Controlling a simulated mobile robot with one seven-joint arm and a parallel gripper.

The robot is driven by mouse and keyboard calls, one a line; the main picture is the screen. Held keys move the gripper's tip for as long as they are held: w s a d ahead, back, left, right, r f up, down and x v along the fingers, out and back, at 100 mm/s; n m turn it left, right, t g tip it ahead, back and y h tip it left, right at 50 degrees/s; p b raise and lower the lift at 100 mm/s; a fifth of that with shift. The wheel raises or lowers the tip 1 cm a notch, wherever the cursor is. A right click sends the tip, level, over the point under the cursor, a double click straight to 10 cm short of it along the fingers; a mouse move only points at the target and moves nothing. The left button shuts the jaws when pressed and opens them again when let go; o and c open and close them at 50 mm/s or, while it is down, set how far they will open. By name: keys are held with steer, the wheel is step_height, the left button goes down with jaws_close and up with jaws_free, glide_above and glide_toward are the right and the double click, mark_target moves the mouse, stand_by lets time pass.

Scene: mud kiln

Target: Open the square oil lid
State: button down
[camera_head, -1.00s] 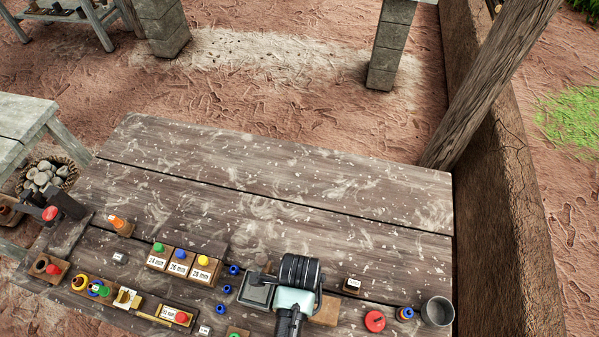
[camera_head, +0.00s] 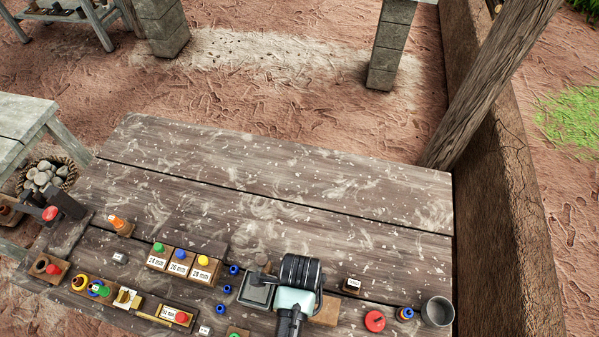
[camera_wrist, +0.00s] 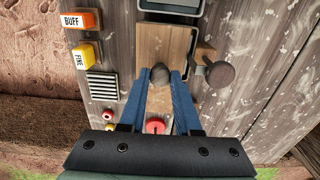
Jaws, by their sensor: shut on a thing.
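My gripper (camera_wrist: 160,78) has its two blue fingers closed around a small dark knob (camera_wrist: 160,73) in the wrist view. The knob stands over a light wooden board (camera_wrist: 163,42), which looks like the square oil lid. A grey metal edge shows along the board's upper right side. In the head view my wrist covers the knob and fingers, and only part of the wooden board (camera_head: 327,311) shows beside it. Whether the lid is raised off its container cannot be told.
A grey square tray (camera_head: 257,294) lies left of my gripper. A dark mushroom-shaped post (camera_wrist: 219,74) stands close to the right finger. A red disc (camera_head: 375,320), a blue-ringed part (camera_head: 405,313) and a grey cup (camera_head: 437,312) stand to the right. The table's far half is clear.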

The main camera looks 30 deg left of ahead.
steer(key=d, duration=0.2)
steer(key=w+d+p, duration=0.1)
steer(key=d, duration=0.2)
steer(key=w+d, duration=0.1)
steer(key=d, duration=0.1)
steer(key=shift+w+d, duration=0.1)
steer(key=shift+d, duration=0.25)
steer(key=c, duration=0.6)
jaws_free()
steer(key=shift+r, duration=0.1)
step_height(320, 180, up, 13)
